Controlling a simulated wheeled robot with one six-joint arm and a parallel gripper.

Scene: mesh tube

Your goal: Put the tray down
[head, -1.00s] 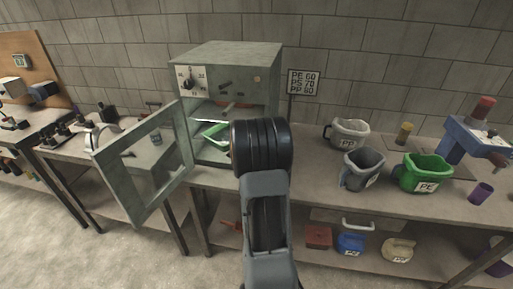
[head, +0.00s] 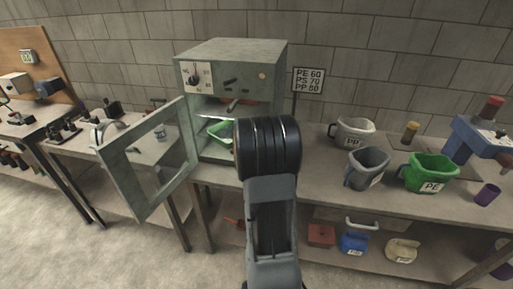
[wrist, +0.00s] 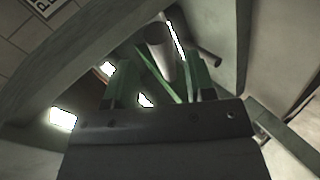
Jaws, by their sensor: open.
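A green-rimmed tray (head: 219,131) sits inside the open grey oven (head: 233,65), on or just above its lower shelf; I cannot tell which. My arm hides its right part. My gripper (wrist: 158,80) shows in the wrist view with its two green-dark fingers apart, so it is open. Between and beyond the fingers are a thin green strip and a grey cylindrical bar (wrist: 160,45). I cannot tell whether the fingers touch either. In the head view my gripper is hidden behind my arm.
The oven door (head: 150,160) stands swung open to the left. To the right on the bench are a white PP jug (head: 355,131), a grey jug (head: 366,168), a green PE jug (head: 430,172) and a purple cup (head: 488,194). A sign (head: 308,80) stands beside the oven.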

